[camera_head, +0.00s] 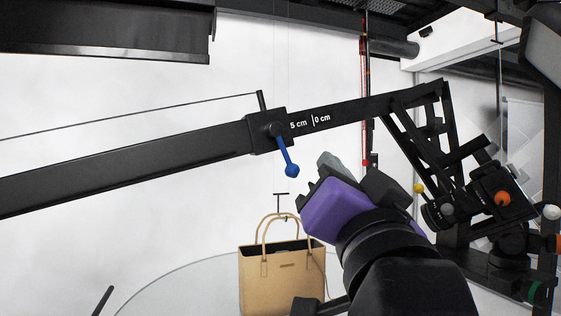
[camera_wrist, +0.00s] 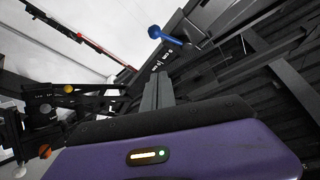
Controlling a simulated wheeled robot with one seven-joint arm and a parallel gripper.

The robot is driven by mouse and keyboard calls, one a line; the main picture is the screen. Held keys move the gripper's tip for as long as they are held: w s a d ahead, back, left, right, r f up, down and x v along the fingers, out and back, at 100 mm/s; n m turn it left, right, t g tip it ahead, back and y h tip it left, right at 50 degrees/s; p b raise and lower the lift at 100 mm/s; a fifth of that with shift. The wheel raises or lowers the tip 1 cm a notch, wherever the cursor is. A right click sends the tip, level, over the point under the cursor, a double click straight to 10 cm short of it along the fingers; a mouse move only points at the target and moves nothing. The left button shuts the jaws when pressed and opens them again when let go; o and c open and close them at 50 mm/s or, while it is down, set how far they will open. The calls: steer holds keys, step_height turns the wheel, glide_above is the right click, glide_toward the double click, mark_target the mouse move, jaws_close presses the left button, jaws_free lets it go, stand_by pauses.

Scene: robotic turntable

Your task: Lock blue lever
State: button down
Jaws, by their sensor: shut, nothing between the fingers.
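The blue lever (camera_head: 288,160) hangs from a pivot on the black telescoping boom, pointing down and slightly right, with a round knob at its lower end. The boom (camera_head: 350,112) carries the marks "5 cm" and "0 cm" beside it. The blue lever also shows near the top of the wrist view (camera_wrist: 168,36). My gripper (camera_head: 312,182) is to the lower right of the lever's knob, apart from it in the picture. In the wrist view the fingers of my gripper (camera_wrist: 158,90) are together and empty, with the lever beyond them.
A tan handbag (camera_head: 268,275) hangs or stands below the boom over the round turntable (camera_head: 150,290). A black camera rig with a yellow knob (camera_head: 419,188) and an orange knob (camera_head: 502,198) is at the right. Open space lies left of the bag.

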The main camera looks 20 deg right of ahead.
mark_target(283, 150)
steer(key=p+x, duration=0.4)
steer(key=x, duration=0.6)
steer(key=f, duration=0.1)
steer(key=a+f, duration=0.2)
steer(key=shift+f+p, duration=0.35)
steer(key=shift+f, duration=0.1)
